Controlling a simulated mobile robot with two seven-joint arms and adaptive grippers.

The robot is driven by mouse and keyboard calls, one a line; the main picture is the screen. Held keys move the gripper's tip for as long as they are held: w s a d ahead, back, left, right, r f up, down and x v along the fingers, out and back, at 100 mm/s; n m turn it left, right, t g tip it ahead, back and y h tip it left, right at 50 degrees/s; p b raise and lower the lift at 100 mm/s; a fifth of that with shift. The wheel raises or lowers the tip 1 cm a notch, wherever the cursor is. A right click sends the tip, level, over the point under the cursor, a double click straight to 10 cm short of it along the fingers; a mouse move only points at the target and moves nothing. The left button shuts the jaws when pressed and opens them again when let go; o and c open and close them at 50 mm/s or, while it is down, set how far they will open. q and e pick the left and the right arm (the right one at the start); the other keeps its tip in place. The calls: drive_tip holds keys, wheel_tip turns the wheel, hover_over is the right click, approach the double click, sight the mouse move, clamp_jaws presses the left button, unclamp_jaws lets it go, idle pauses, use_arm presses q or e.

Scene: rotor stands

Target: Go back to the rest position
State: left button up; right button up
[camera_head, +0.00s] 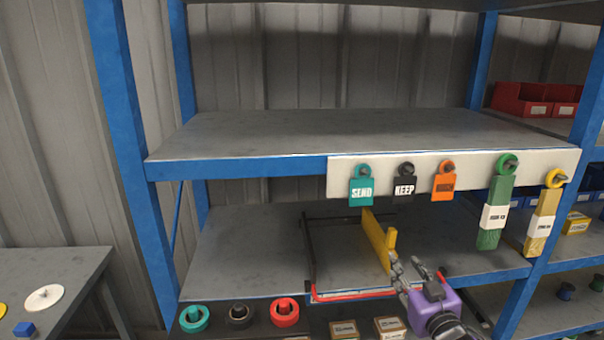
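My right gripper (419,274), with a purple body, is at the lower right of the head view, in front of the lower shelf. Its two grey fingers are spread apart, with nothing visible between them. Its left finger is close to the lower end of an upright yellow board (377,240); I cannot tell whether they touch. The board stands on a dark tray with a red front edge (350,295) on the lower shelf. My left gripper is not in view.
The blue-framed rack's upper shelf (300,135) is bare. A white rail (340,176) below its edge carries teal, black and orange tags and green and yellow hanging bundles. Teal, black and red rings (285,312) and small boxes (390,328) line the lower front. A side table (75,280) stands left.

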drive_tip(key=s+a+f+g, duration=0.25)
drive_tip(key=s+f, duration=0.45)
drive_tip(key=f, duration=0.4)
drive_tip(key=s+a+f+g, duration=0.2)
drive_tip(key=s+f, duration=0.5)
drive_tip(key=s, duration=0.4)
drive_tip(key=s+a+f+m+g, duration=0.1)
drive_tip(key=s+a+f+g, duration=0.1)
drive_tip(key=s+f, duration=0.5)
drive_tip(key=s+a+f+g+p, duration=0.1)
drive_tip(key=s+f, duration=0.5)
drive_tip(key=s, duration=1)
drive_tip(key=shift+a+f+m+g, duration=0.4)
drive_tip(key=shift+a+g, duration=0.45)
drive_tip(key=shift+a, duration=0.25)
